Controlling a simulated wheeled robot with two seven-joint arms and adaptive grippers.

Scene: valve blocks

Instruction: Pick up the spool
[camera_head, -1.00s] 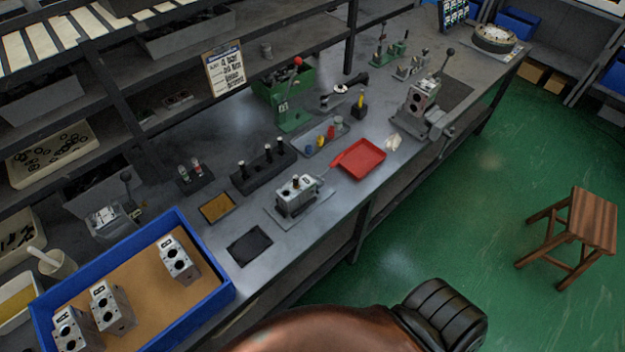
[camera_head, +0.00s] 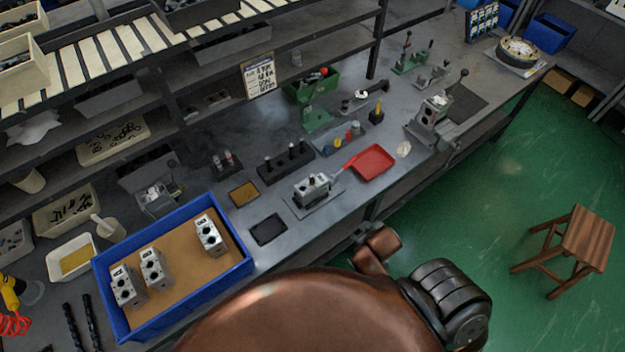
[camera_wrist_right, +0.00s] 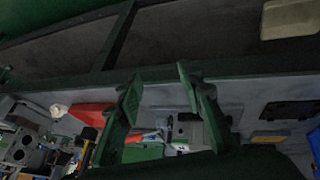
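A black rack (camera_head: 286,164) with several dark upright pieces with light tops stands mid-bench in the head view; these may be the spools, but they are too small to tell. A grey valve block (camera_head: 312,188) sits on a flat plate in front of it. The valve block also shows in the right wrist view (camera_wrist_right: 188,131), beyond my fingers. My right gripper (camera_wrist_right: 167,95) is open, its two dark fingers apart with nothing held between them. It is out of sight in the head view. My left gripper is in neither view.
A blue crate (camera_head: 247,265) with three grey blocks stands at the left. A red tray (camera_head: 372,163), a black mat (camera_head: 268,229) and a tan mat (camera_head: 243,194) lie near the valve block. A wooden stool (camera_head: 587,240) stands on the green floor. Shelves line the back.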

